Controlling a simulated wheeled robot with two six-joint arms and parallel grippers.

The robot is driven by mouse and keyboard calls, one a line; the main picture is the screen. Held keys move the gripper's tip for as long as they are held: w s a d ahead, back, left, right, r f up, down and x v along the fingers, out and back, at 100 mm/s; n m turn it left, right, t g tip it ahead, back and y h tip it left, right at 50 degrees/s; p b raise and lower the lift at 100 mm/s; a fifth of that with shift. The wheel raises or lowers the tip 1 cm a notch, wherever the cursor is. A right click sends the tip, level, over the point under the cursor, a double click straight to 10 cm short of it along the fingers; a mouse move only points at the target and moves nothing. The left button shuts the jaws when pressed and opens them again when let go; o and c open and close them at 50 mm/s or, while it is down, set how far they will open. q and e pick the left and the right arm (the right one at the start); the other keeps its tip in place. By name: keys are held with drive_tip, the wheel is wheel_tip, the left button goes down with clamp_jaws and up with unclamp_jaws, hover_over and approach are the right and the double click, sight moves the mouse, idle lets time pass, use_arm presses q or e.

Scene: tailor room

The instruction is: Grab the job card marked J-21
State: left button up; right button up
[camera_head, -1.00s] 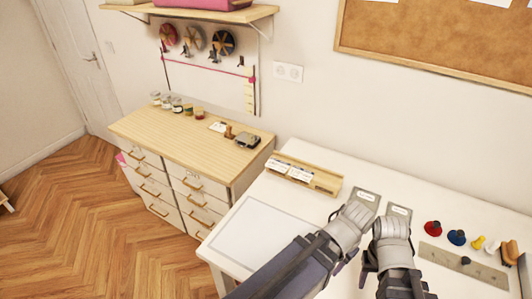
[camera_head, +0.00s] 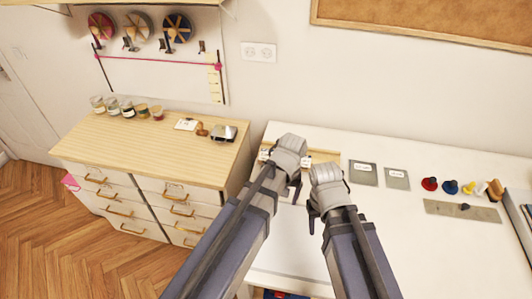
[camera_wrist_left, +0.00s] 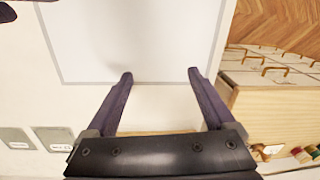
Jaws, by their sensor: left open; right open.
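A wooden rack (camera_head: 325,157) stands at the back left of the white table, with small white cards (camera_head: 264,155) in it. My left gripper hides much of it, and no J-21 marking can be read. My left gripper (camera_head: 290,188) is over the table by the rack. In the left wrist view its fingers (camera_wrist_left: 160,76) are spread and empty above the table. My right gripper (camera_head: 314,215) is open just to the right of the left one, over the table, with its fingers partly hidden by its own body.
Two grey labelled plates (camera_head: 363,173) (camera_head: 397,180) lie right of the rack. Red, blue and yellow knobbed items and a grey strip (camera_head: 460,210) lie further right. A wooden-topped drawer cabinet (camera_head: 150,148) stands left. A pale outlined sheet (camera_wrist_left: 130,40) covers the table's front left.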

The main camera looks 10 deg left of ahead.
use_arm(q)
drive_tip(key=shift+o, duration=0.6)
drive_tip(key=w+a+r+n+p, duration=0.2)
drive_tip(key=w+n, duration=0.7)
drive_tip(key=w, duration=0.6)
drive_tip(key=shift+a+r+h, duration=0.15)
drive_tip(key=shift+a+h, duration=0.15)
drive_tip(key=shift+a, duration=0.25)
drive_tip(key=n+p, duration=0.1)
drive_tip(key=n, duration=0.6)
approach(272, 150)
drive_tip(key=s, duration=0.3)
drive_tip(key=shift+f+b, duration=1.05)
drive_tip(key=shift+b, duration=0.25)
use_arm(e)
drive_tip(key=shift+r, duration=0.5)
use_arm(q)
wheel_tip(272, 150, down, 5)
drive_tip(key=b, duration=0.5)
drive_tip(key=shift+s+f, duration=0.1)
drive_tip(key=shift+f, duration=0.05)
use_arm(e)
wheel_tip(272, 150, down, 5)
drive_tip(key=shift+f, duration=0.15)
drive_tip(key=shift+d, duration=0.1)
use_arm(q)
drive_tip(key=c, duration=1.2)
